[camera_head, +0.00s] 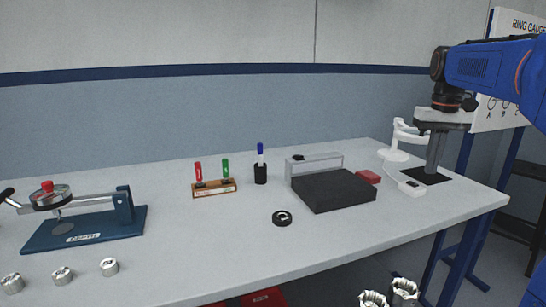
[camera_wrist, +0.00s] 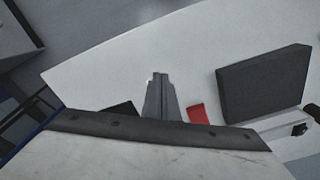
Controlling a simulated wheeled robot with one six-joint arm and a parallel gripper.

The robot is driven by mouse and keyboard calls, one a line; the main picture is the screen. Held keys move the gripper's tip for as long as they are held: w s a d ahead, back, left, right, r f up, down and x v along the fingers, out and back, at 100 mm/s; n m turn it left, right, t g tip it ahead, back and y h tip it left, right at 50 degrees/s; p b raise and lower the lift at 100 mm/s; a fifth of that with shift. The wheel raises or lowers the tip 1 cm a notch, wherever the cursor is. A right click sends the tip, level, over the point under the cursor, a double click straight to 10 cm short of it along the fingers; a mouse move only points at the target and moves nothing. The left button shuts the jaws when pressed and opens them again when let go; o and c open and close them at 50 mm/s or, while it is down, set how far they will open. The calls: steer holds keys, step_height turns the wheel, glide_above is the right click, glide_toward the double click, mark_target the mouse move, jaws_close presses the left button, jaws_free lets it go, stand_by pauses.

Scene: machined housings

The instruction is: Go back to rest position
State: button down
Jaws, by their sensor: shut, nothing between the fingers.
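My gripper (camera_head: 431,171) is at the right end of the bench in the head view, pointing down over a black mat (camera_head: 418,177). Its fingers are together with nothing between them. I cannot tell whether the tips touch the mat or stay just above it. In the wrist view, the shut fingers (camera_wrist: 159,75) show at the centre, with part of the black mat (camera_wrist: 121,108) to their left. My blue arm reaches in from the upper right in the head view.
A white stand (camera_head: 397,148) and small white box (camera_head: 411,188) are close by. A blue-based gauge fixture (camera_head: 84,228) is far left. The bench's front middle is mostly clear.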

steer(key=shift+n+t, duration=0.3)
steer(key=shift+t, duration=0.3)
steer(key=s+a+f, duration=0.1)
steer(key=s+a, duration=0.1)
steer(key=s+a+f, duration=0.1)
steer(key=s+a, duration=0.1)
steer(key=s, duration=0.1)
steer(key=s+a+f, duration=0.1)
steer(key=s+a, duration=0.1)
steer(key=s, duration=0.1)
steer(key=shift+s+f, duration=0.25)
steer(key=shift+f, duration=0.05)
steer(key=s+a+f+t, duration=0.1)
steer(key=s+a+f, duration=0.1)
steer(key=s+f, duration=0.4)
steer(key=s+a+f+t, duration=0.1)
steer(key=s+a+f, duration=0.2)
steer(key=s+f, duration=0.3)
steer(key=s+a+f+n+t, duration=0.1)
steer(key=s+a+f, duration=0.2)
steer(key=s+f, duration=0.3)
steer(key=shift+s+f, duration=0.15)
steer(key=shift+s, duration=0.7)
